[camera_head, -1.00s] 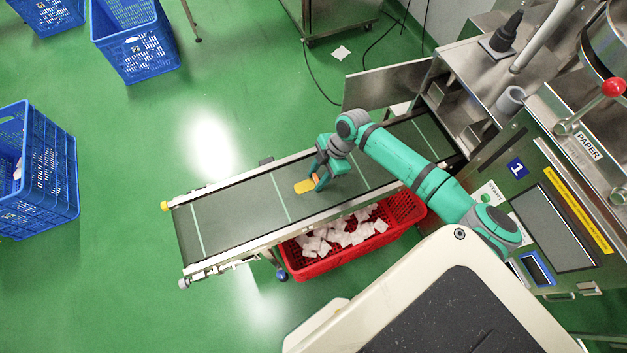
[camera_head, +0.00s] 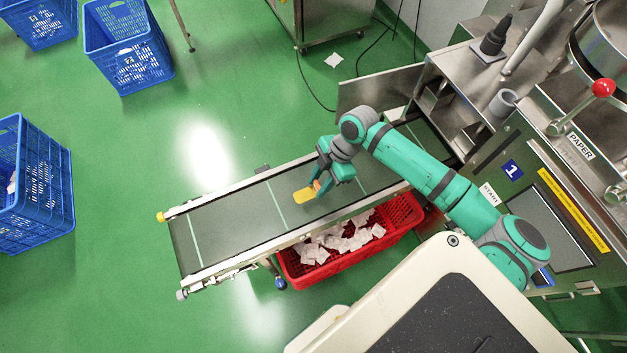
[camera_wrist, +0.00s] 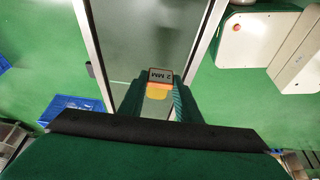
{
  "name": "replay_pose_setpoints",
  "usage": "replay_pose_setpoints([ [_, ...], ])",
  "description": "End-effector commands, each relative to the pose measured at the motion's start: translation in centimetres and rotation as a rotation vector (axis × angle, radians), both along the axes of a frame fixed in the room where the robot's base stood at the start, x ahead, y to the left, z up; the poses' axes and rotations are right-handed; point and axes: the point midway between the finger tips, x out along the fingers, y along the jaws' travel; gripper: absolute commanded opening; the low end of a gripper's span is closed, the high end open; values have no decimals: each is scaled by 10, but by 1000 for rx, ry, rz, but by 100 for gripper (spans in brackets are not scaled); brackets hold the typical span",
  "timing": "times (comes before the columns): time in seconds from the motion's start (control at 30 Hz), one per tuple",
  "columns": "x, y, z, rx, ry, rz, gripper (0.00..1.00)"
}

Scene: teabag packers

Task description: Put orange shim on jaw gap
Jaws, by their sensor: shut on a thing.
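My gripper (camera_head: 320,187) is shut on the orange shim (camera_wrist: 160,86), over the dark conveyor belt. In the wrist view, my fingers (camera_wrist: 160,92) stand on both sides of it. A grey block marked "2 MM" (camera_wrist: 160,75) adjoins the orange strip, and a yellow rounded piece (camera_wrist: 156,95) shows on its other side. In the head view, the yellow piece (camera_head: 304,195) sticks out to the left of my fingertips, with a bit of orange beside them. I cannot tell its height above the belt. I cannot make out the jaw gap in either view.
The conveyor (camera_head: 235,218) runs from lower left to the steel machine (camera_head: 560,150) at right. A red crate (camera_head: 335,262) of white packets stands below its front edge. Blue crates (camera_head: 40,190) stand at left. Green floor is open beyond the conveyor.

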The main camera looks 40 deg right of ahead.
Motion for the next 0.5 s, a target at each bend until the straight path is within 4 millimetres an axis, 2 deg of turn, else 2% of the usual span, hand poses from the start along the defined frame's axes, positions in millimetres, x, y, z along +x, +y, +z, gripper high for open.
replay_pose_setpoints([
  [0.07, -16, 4, 18, -1, -2, 0, 6],
  [0.3, -66, 16, 38, 0, -1, -1, 6],
  [0.5, -89, 22, 49, 0, -1, -1, 6],
])
